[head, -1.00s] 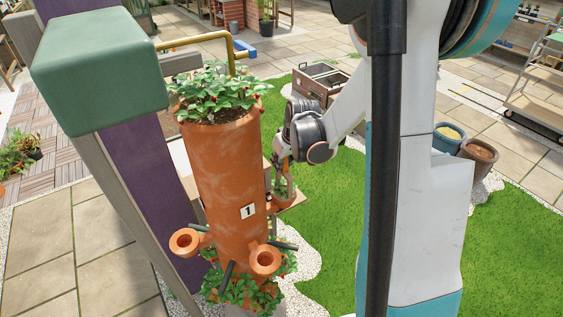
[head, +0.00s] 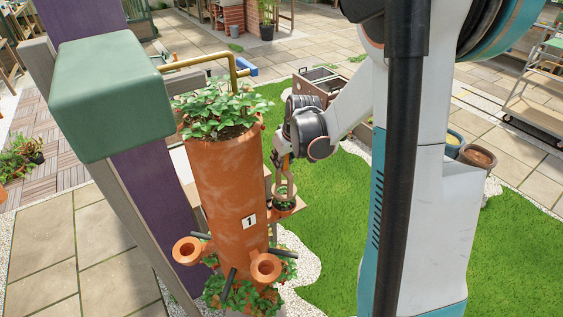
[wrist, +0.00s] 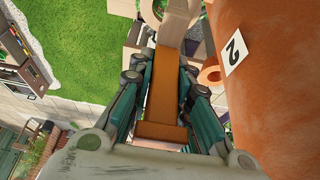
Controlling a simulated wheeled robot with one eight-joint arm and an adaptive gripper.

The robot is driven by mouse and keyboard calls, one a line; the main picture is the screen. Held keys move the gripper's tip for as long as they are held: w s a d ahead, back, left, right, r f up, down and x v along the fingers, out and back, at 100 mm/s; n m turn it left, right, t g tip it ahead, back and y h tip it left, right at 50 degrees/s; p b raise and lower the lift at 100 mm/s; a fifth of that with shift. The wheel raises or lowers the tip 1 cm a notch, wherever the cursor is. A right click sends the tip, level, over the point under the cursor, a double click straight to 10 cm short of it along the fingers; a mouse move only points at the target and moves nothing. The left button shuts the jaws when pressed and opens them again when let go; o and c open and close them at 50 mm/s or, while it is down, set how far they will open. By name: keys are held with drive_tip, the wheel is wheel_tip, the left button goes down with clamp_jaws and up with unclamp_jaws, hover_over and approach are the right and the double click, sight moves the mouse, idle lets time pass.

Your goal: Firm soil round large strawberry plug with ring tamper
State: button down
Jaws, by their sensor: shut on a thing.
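The terracotta planter tower (head: 228,185) has leafy strawberry plants on top and cup-shaped pockets on its sides. My gripper (head: 286,153) is right of the tower, shut on the ring tamper. The tamper's orange-brown handle (wrist: 161,85) runs between the jaws in the wrist view. Its pale ring (head: 284,190) hangs below the gripper, just above or at a right-hand pocket (head: 284,211). A small green strawberry plug (head: 282,204) shows in that pocket. I cannot tell whether the ring touches its soil. The plug is not clear in the wrist view.
Two empty-looking pockets, left (head: 187,250) and front (head: 266,267), stick out with dark stubs nearby. The tower wall (wrist: 285,95) is close on the right in the wrist view. A green-capped post (head: 110,95) stands left. Open lawn (head: 340,235) lies right.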

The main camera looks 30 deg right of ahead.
drive_tip(key=shift+r+p, duration=1.35)
drive_tip(key=shift+r, duration=1)
drive_tip(key=shift+f, duration=0.1)
